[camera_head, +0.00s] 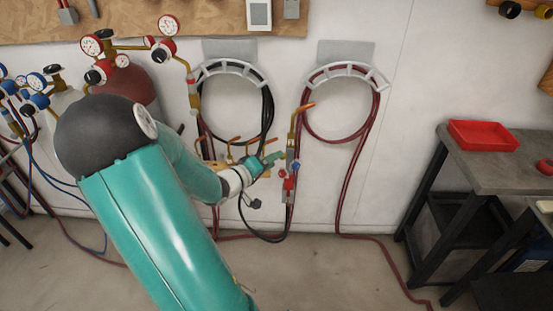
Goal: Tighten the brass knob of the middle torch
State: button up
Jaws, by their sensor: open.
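My gripper (272,158), with green fingers, is open in front of the wall at the picture's centre. Its fingertips are just left of an upright torch with a brass tube (293,127) and a copper tip. That torch has red and blue knobs (289,182) low on its body. Whether the fingers touch it I cannot tell. More copper torch tips (235,139) show behind and left of my gripper, with a brass part (212,163) by my wrist. My arm and gripper hide much of these torches. I cannot make out the middle torch's brass knob for certain.
A black hose coil (267,110) and a dark red hose coil (376,105) hang on wall brackets. Gas cylinders (128,88) with gauges stand at left. A grey workbench (480,165) with a red tray (484,134) stands at right. Hoses (383,246) cross otherwise clear floor.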

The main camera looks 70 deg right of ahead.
jog(key=v, duration=1.1)
jog(key=w+a+r+n+t+y, duration=0.1)
jog(key=w+a+n+t+y, duration=0.2)
jog(key=a, duration=0.7)
jog(key=w+a+r+n+t+y, duration=0.1)
jog(key=w+a+t+y, duration=0.3)
jog(key=a, duration=0.5)
jog(key=w+a+r+n+t+y, duration=0.1)
jog(key=a+r+n+t+y, duration=0.2)
jog(key=a, duration=0.8)
jog(key=w+a+r+n+t+y, duration=0.1)
jog(key=a+r+n+t+y, duration=0.2)
jog(key=a+r, duration=0.4)
jog(key=a+n+y, duration=0.1)
jog(key=a, duration=0.3)
jog(key=shift+w, duration=0.2)
jog(key=shift+d, duration=0.1)
jog(key=shift+c, duration=0.7)
jog(key=shift+d, duration=0.1)
